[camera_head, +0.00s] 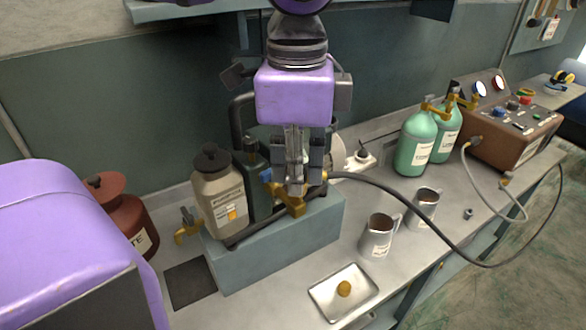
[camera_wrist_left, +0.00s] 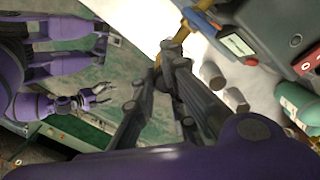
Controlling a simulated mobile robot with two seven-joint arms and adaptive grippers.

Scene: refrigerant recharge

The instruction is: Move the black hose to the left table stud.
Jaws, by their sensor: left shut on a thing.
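The black hose (camera_head: 420,213) runs from beside my left gripper, sags past the table's front edge and rises towards the brown console. My left gripper (camera_head: 293,188) is shut at the hose's brass end, by the brass valve (camera_head: 290,203) on the grey-blue stand; the fingers hide the exact contact. In the left wrist view its fingers (camera_wrist_left: 172,55) meet at brass parts. A small grey stud (camera_head: 468,213) stands bare on the table right of the mugs. My right gripper (camera_wrist_left: 95,97) shows small, with fingers apart, in the left wrist view.
Two metal mugs (camera_head: 378,236) (camera_head: 424,206) and a tray (camera_head: 325,305) with a brass piece stand in front. Green bottles (camera_head: 414,148) and the brown console (camera_head: 512,140) are at the back right. A beige canister (camera_head: 218,192) stands left of my gripper.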

